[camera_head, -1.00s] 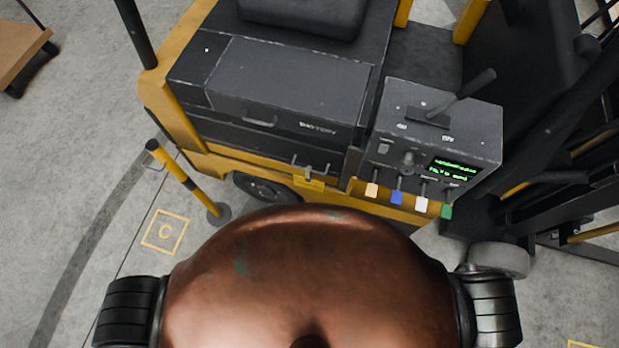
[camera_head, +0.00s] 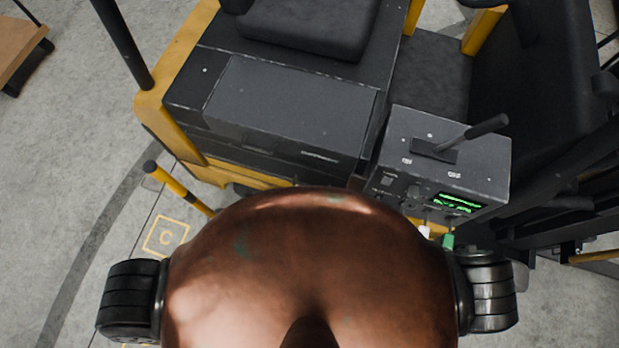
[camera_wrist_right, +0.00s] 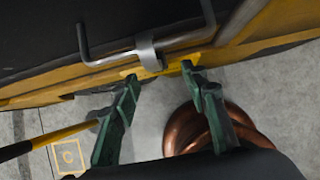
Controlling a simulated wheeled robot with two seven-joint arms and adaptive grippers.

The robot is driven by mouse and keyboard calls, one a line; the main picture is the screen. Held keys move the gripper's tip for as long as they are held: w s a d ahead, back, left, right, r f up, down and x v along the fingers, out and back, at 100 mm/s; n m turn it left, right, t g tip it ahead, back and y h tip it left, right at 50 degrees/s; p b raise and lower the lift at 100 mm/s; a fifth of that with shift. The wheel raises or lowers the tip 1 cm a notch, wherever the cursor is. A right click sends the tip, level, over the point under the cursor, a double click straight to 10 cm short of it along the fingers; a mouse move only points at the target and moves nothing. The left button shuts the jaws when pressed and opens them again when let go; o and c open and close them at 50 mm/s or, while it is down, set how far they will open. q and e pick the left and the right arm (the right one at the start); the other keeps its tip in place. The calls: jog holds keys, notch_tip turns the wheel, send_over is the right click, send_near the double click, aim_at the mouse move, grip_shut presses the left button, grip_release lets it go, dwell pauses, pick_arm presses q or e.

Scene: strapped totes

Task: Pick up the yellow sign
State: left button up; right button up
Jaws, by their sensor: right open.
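In the right wrist view, what looks like the yellow sign (camera_wrist_right: 175,68) is a small flat yellow piece, seen almost edge-on, under a grey clip (camera_wrist_right: 147,53) on the black panel's bar. My right gripper (camera_wrist_right: 159,74) is open, its two green fingers reaching up to the sign, one near each end. I cannot tell whether they touch it. In the head view my own copper body hides the sign and the right gripper. My left gripper is in neither view.
The yellow-and-black truck (camera_head: 290,105) stands close in front, with a control box (camera_head: 445,155) and lever at right. A black-and-yellow post (camera_head: 178,188) stands at left by a floor square marked C (camera_head: 166,237).

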jog(key=x, duration=0.6)
jog(key=shift+w+a+r, duration=0.1)
jog(key=shift+w, duration=0.05)
jog(key=c, duration=1.1)
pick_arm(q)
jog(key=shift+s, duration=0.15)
pick_arm(e)
grip_shut()
